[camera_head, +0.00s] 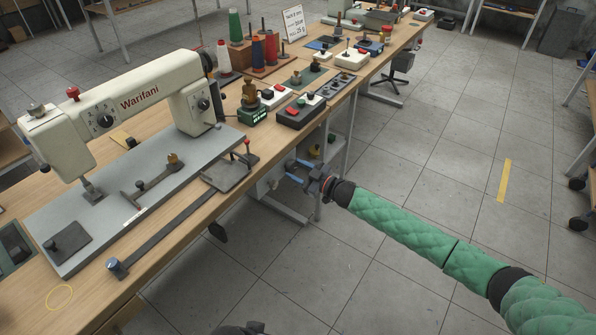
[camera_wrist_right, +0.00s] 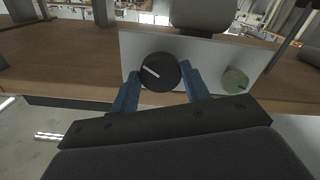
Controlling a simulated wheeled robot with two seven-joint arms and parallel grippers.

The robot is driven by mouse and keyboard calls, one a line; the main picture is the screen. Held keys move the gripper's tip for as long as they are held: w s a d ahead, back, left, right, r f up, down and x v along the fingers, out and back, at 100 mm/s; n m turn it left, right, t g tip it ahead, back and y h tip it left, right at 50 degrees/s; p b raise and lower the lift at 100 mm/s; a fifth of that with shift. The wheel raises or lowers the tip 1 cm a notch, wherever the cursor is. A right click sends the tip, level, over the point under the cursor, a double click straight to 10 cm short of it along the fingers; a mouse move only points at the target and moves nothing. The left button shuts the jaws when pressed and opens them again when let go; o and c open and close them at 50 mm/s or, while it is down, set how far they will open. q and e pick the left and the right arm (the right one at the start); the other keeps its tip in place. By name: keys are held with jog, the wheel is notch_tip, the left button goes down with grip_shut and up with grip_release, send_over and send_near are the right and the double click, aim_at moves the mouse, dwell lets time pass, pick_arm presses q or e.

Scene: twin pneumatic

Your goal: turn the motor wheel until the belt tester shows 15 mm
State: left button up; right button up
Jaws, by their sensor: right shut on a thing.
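In the right wrist view a black round wheel (camera_wrist_right: 160,73) with a white line mark sits on a pale panel (camera_wrist_right: 210,55). The line slants from upper left to lower right. My right gripper (camera_wrist_right: 161,84) has its blue fingers on either side of the wheel and is shut on it. In the head view my right gripper (camera_head: 291,170) is at the right side of the sewing table, below its top. The wheel is not clear there. A round green knob or dial (camera_wrist_right: 235,80) is on the panel to the right. I cannot make out a millimetre reading. My left gripper is not in view.
A cream sewing machine (camera_head: 135,100) stands on the wooden table, with a grey bed plate (camera_head: 110,215). Thread cones (camera_head: 270,48), a green box with a display (camera_head: 252,116) and button boxes (camera_head: 300,113) stand farther back. The tiled floor to the right is mostly clear.

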jog(key=o, duration=1)
jog(key=shift+d, duration=0.1)
jog(key=shift+s+d, duration=0.2)
jog(key=shift+d, duration=0.05)
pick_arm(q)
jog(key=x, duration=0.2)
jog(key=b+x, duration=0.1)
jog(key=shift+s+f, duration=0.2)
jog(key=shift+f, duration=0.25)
pick_arm(e)
jog(key=v, duration=0.7)
